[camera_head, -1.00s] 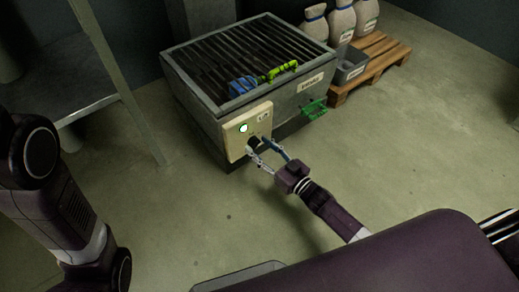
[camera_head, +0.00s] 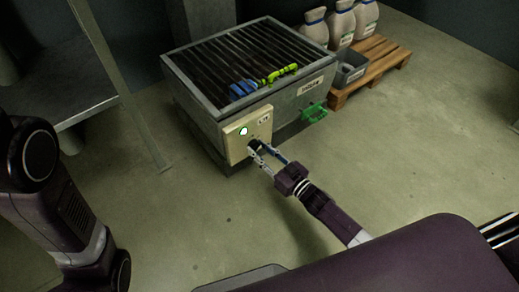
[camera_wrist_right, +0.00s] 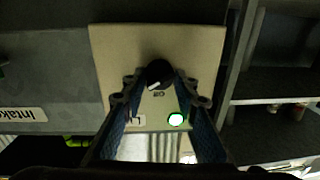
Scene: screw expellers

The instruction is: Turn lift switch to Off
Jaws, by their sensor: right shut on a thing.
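The lift switch is a black round knob (camera_wrist_right: 158,73) on a beige control panel (camera_head: 236,134) at the front corner of the grated intake box. A pale mark shows on the knob's lower edge in the right wrist view, close to small lettering that looks like "Off", upside down. A round light (camera_head: 243,131) on the panel glows green; it also shows in the right wrist view (camera_wrist_right: 176,119). My right gripper (camera_head: 256,148) is at the panel, its fingertips shut on the knob from both sides. My left arm is at the left edge; its gripper is out of view.
The intake box (camera_head: 312,88) has a grate with a blue and green tool (camera_head: 277,75) on it. A green bracket (camera_head: 314,112) sticks out of its side. A pallet (camera_head: 378,62) with sacks and a grey bin (camera_head: 351,70) stands behind. Floor around my right arm is clear.

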